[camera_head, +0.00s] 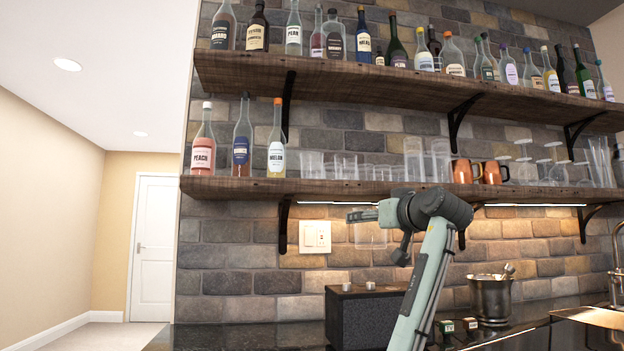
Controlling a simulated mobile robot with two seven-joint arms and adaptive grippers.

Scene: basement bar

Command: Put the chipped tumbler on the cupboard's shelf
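My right gripper (360,214) reaches left from its wrist, in front of the brick wall and below the lower shelf. A clear tumbler (370,237) hangs upright just under its fingers, and the gripper looks shut on its rim. The chip is too small to make out. No closed cupboard is clearly seen. Two open wooden wall shelves show, a lower shelf (235,189) and an upper shelf (240,74). A dark box (362,318) stands on the counter below the tumbler; I cannot tell whether it is a cupboard. My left gripper is not in view.
Black brackets (283,225) hang below. A metal bucket (490,300) and small boxes (446,326) stand on the dark counter.

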